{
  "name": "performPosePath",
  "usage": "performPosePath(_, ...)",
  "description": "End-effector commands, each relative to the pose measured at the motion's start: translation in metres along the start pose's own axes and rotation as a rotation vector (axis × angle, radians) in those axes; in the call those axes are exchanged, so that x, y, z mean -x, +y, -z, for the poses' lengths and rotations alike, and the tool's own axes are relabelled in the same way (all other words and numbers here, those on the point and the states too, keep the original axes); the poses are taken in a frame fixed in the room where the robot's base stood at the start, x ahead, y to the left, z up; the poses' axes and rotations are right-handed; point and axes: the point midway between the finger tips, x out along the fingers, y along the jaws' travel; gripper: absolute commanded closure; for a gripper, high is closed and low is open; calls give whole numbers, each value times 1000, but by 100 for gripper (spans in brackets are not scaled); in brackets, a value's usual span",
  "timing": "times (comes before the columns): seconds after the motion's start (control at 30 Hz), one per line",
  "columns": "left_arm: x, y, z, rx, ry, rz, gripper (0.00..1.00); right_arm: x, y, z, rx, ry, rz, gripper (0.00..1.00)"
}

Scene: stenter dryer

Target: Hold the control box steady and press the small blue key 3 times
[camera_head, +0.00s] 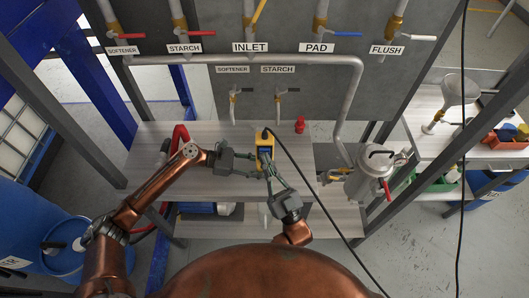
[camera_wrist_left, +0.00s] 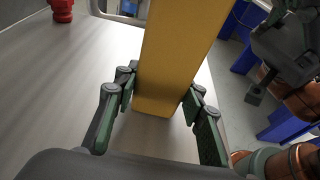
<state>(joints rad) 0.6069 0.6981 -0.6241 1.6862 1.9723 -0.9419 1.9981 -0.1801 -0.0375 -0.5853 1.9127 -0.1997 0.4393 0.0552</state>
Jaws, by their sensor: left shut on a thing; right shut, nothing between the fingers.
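The yellow control box (camera_head: 264,139) stands upright over the grey shelf, with a black cable running from its top. In the left wrist view the box (camera_wrist_left: 178,55) fills the space between the fingers of my left gripper (camera_wrist_left: 163,100), which is shut on its lower part. In the head view my left gripper (camera_head: 252,160) reaches it from the left. My right gripper (camera_head: 270,174) is shut and empty, its fingertips close to the lower front of the box; I cannot tell whether they touch. The small blue key is too small to make out.
A red object (camera_head: 299,124) stands on the shelf (camera_head: 210,138) right of the box. A metal canister (camera_head: 369,180) with a red-handled valve is farther right. Labelled pipes and valves line the grey panel behind (camera_head: 290,75). The black cable (camera_head: 318,199) passes right of my right gripper.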

Motion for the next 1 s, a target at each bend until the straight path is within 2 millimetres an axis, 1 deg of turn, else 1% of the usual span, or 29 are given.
performPosePath(0.57,0,0,0,-1,0,0,76,-2,2,-2,0,-2,-1,100)
performPosePath(1.0,0,0,0,0,0,1,76,10,-7,7,0,-1,-1,100)
